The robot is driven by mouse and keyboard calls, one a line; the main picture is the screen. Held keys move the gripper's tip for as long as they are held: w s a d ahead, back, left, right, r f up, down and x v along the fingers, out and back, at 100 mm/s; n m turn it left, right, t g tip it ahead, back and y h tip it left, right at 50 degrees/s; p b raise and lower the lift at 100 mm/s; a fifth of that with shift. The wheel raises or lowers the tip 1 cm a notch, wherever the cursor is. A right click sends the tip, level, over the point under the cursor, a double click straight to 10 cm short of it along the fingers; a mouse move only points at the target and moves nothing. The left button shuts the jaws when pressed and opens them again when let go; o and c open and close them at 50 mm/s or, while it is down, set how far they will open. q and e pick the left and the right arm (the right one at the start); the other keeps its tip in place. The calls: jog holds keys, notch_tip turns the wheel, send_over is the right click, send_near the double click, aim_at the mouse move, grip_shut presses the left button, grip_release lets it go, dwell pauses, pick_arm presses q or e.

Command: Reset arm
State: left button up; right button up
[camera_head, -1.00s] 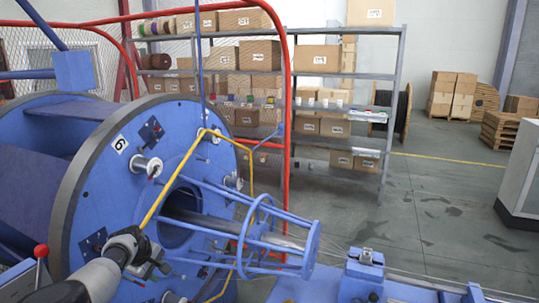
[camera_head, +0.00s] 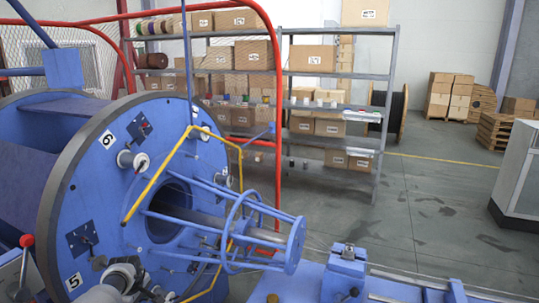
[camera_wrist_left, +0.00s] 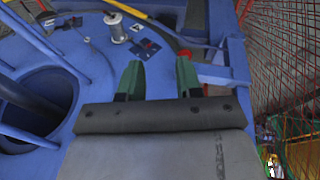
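My left arm comes in at the bottom left of the head view, with its gripper (camera_head: 138,280) low in front of the big blue disc (camera_head: 100,195). In the left wrist view the gripper (camera_wrist_left: 158,78) has its two green fingers apart, with nothing held between them. A bent yellow bar (camera_head: 155,183) stands in front of the disc, its lower left end above and apart from the gripper. The bar also shows at the top of the left wrist view (camera_wrist_left: 128,9). My right gripper is not in view.
A blue cage (camera_head: 240,225) juts out from the disc's centre, right of the gripper. Silver spools (camera_head: 133,160) sit on the disc. A red-knobbed lever (camera_head: 27,241) stands at far left. Red mesh guarding (camera_head: 278,110) and shelves (camera_head: 345,75) are behind. Open floor (camera_head: 430,210) lies right.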

pick_arm(q)
jog(key=s+a+f+m+t+y+b, duration=0.25)
jog(key=s+a+f+y, duration=0.2)
jog(key=s+f, duration=0.6)
jog(key=s+a+f+m+t+y+b, duration=0.1)
jog(key=s+a+f+m+y+b, duration=0.25)
jog(key=s+a+f, duration=0.65)
jog(key=s+d+f+m+h+b, duration=0.1)
jog(key=s+d+f+m+h, duration=0.25)
jog(key=s+d+f, duration=0.6)
jog(key=s+d+f+m+h+b, duration=0.25)
jog(key=s+d+f+m, duration=0.35)
jog(key=d+f, duration=0.5)
jog(key=s+d+f+g+h, duration=0.1)
jog(key=s+d+f, duration=0.1)
jog(key=s, duration=0.6)
jog(key=s+d+f+m+g+h, duration=0.1)
jog(key=s+d, duration=0.3)
jog(key=s, duration=0.4)
jog(key=s+d+f+g+h+b, duration=0.1)
jog(key=s+d+f+g, duration=0.2)
jog(key=s, duration=0.5)
jog(key=shift+s+d+f+m, duration=0.15)
jog(key=shift+d+f+m, duration=0.2)
jog(key=shift+d+f, duration=0.15)
jog(key=shift+g, duration=0.25)
